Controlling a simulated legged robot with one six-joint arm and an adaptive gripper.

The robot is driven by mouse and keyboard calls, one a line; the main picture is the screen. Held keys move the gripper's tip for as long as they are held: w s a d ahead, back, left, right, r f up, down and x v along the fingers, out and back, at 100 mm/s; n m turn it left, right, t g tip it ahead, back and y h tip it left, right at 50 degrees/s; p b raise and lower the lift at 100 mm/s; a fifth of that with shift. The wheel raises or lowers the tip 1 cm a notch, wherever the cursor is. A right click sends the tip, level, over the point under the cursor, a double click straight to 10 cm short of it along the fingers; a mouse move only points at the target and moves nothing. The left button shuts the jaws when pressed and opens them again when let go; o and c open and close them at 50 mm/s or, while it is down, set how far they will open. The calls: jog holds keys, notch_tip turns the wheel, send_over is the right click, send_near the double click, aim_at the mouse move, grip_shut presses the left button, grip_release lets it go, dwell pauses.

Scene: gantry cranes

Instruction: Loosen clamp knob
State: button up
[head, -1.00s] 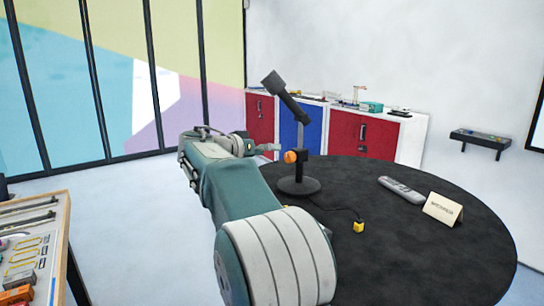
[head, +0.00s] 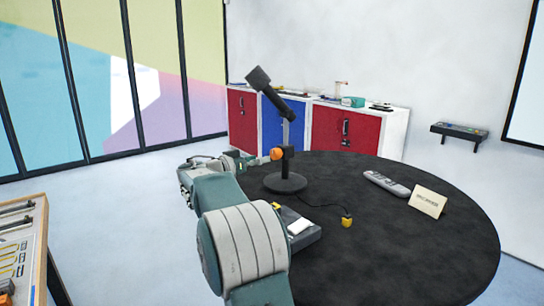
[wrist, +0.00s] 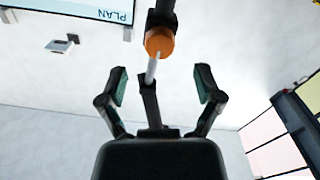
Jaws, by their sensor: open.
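An orange clamp knob (head: 276,154) sits on the side of a black stand (head: 286,182) with a round base, on the dark round table (head: 400,255). A tilted black cylinder (head: 270,93) tops the stand. My gripper (head: 250,161) is left of the knob in the head view, with its fingertips small and close to it. In the wrist view my gripper (wrist: 161,86) is open, with its two fingers apart and nothing held. The knob (wrist: 159,42) shows beyond the fingertips, roughly centred, with a grey post running down between the fingers.
A grey remote-like device (head: 387,184), a small sign card (head: 428,202) and a yellow plug (head: 346,221) on a black cable lie on the table. A grey box (head: 298,236) is partly hidden by my arm. A tool bench (head: 22,245) stands at the left edge.

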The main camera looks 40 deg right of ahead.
aim_at(272, 155)
jog(key=d, duration=0.5)
jog(key=shift+s+d, duration=0.2)
jog(key=shift+a, duration=0.1)
jog(key=shift+c, duration=0.3)
jog(key=shift+a, duration=0.1)
jog(key=c, duration=1.1)
